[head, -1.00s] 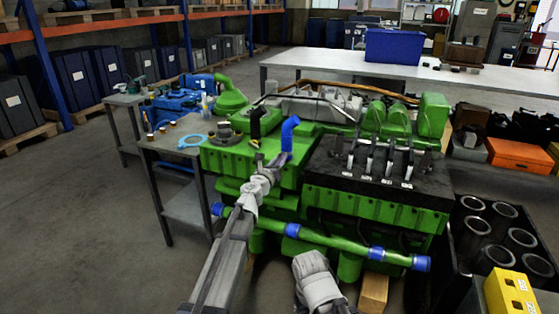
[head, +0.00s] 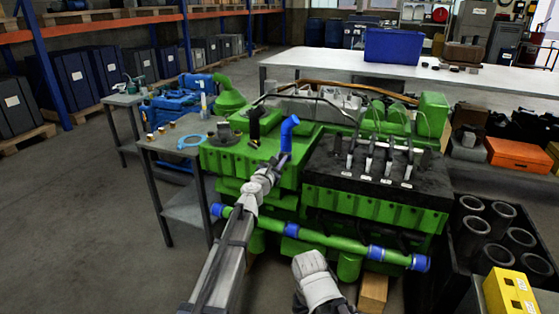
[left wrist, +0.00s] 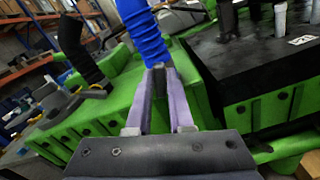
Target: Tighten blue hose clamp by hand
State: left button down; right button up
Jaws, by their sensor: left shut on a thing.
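The blue hose (head: 288,133) stands upright on the green engine (head: 256,170), bent at its top. In the left wrist view the ribbed blue hose (left wrist: 146,36) rises just beyond my finger tips. My left gripper (head: 279,161) reaches the foot of the hose. In the left wrist view its two fingers (left wrist: 158,73) close together on a small grey piece, which looks like the hose clamp (left wrist: 159,67); the fingers hide most of it. A light grey part of my right arm shows low in the head view, but its jaws cannot be made out.
A black hose (head: 254,127) stands left of the blue one. A dark block with several levers (head: 375,180) lies to the right. A green pipe with blue bands (head: 335,240) runs along the engine's front. A small grey table (head: 165,145) stands at left.

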pick_arm(q)
jog(key=shift+s, duration=0.1)
dwell(0.4)
jog(key=c, duration=0.8)
grip_release()
jog(key=shift+s, duration=0.1)
jog(key=v, duration=0.7)
jog(key=shift+s+a, duration=0.1)
jog(key=shift+s, duration=0.15)
